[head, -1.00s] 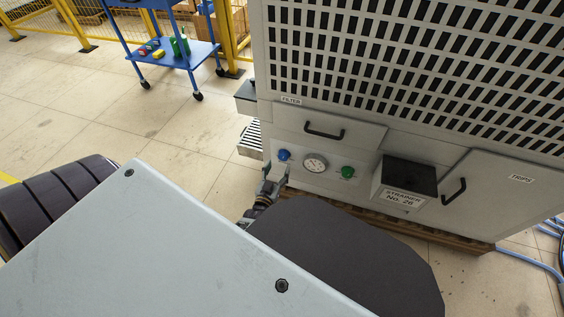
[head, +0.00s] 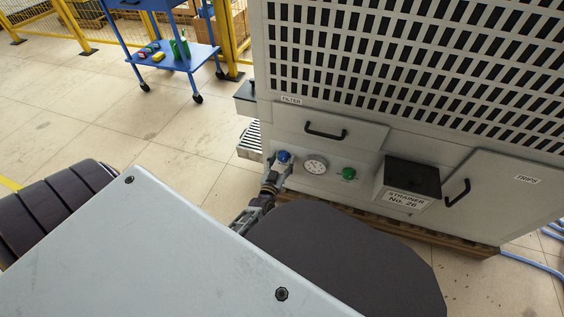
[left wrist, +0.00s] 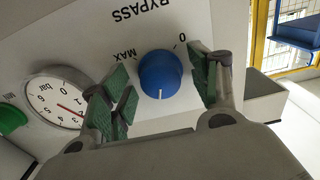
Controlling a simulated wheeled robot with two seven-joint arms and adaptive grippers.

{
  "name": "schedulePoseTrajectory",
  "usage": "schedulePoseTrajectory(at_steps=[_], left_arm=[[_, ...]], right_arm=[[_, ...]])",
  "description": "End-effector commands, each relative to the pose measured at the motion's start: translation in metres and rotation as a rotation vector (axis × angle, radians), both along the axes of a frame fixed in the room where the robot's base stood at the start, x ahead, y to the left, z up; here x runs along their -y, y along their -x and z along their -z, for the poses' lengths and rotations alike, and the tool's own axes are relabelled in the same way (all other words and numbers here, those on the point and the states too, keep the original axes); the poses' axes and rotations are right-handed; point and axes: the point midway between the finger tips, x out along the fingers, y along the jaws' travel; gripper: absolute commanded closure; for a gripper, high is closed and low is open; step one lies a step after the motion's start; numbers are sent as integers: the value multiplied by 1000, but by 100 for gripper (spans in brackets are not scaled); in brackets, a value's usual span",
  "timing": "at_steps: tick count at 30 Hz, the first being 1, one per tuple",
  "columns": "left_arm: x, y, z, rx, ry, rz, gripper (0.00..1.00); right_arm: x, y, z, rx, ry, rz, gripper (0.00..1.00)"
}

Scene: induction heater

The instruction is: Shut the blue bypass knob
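The blue bypass knob (head: 284,156) is on the front panel of the grey machine, left of the dial gauge. In the left wrist view the knob (left wrist: 160,76) appears upside down below the BYPASS lettering, with MAX to its left and 0 to its right. A white mark on it points down in that picture. My left gripper (head: 278,164) is at the knob. In the left wrist view its green-padded fingers (left wrist: 163,88) stand open on either side of the knob, with gaps visible. My right gripper is not in view.
A round pressure gauge (head: 315,164) and a green knob (head: 348,173) sit right of the blue knob. Further right is a black-topped strainer box (head: 412,178). A drawer handle (head: 325,130) is above. A blue cart (head: 175,58) stands back left on open floor.

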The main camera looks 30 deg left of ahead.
Motion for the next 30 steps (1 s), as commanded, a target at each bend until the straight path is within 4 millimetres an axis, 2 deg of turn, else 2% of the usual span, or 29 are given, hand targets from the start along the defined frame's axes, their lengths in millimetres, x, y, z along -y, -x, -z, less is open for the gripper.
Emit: schedulePoseTrajectory(at_steps=[1, 10, 20, 30], left_arm=[[0, 0, 0, 0, 0, 0, 46], [0, 0, 0, 0, 0, 0, 84], [0, 0, 0, 6, 24, 0, 84], [0, 0, -1, 39, 160, 0, 84]], right_arm=[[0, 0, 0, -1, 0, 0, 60], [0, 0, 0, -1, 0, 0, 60], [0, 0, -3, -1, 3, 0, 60], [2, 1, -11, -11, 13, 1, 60]])
